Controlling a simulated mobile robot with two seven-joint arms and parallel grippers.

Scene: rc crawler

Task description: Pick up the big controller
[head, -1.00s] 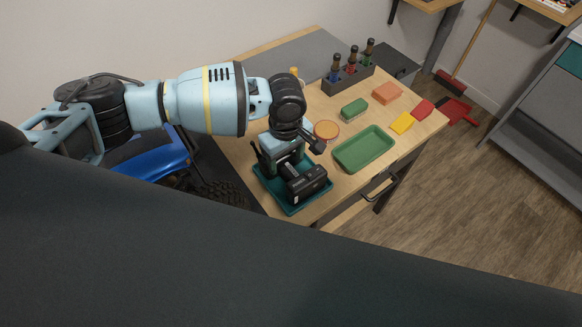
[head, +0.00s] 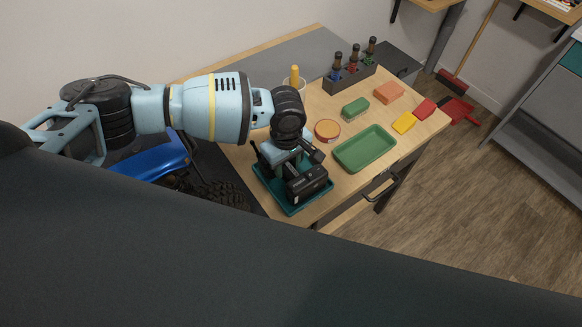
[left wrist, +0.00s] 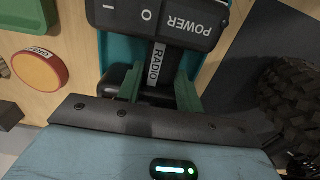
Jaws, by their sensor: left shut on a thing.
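The big controller (head: 306,184) is a black box with an antenna, in the teal tray (head: 291,208) on the near corner of the table. In the left wrist view the controller (left wrist: 155,22) shows a POWER switch and a RADIO label. My left gripper (left wrist: 160,88) has its green fingers on either side of the narrow RADIO-labelled part and is shut on it. In the head view the arm and wrist come over the controller from the left and hide part of it. I cannot tell whether it is clear of the tray. My right gripper is not in view.
A green tray (head: 364,149), a round orange-topped tin (head: 327,129), a green block (head: 355,108) and a dark rack of bottles (head: 349,77) stand on the table. A blue-bodied vehicle with a big black tire (head: 222,193) is left of the table.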

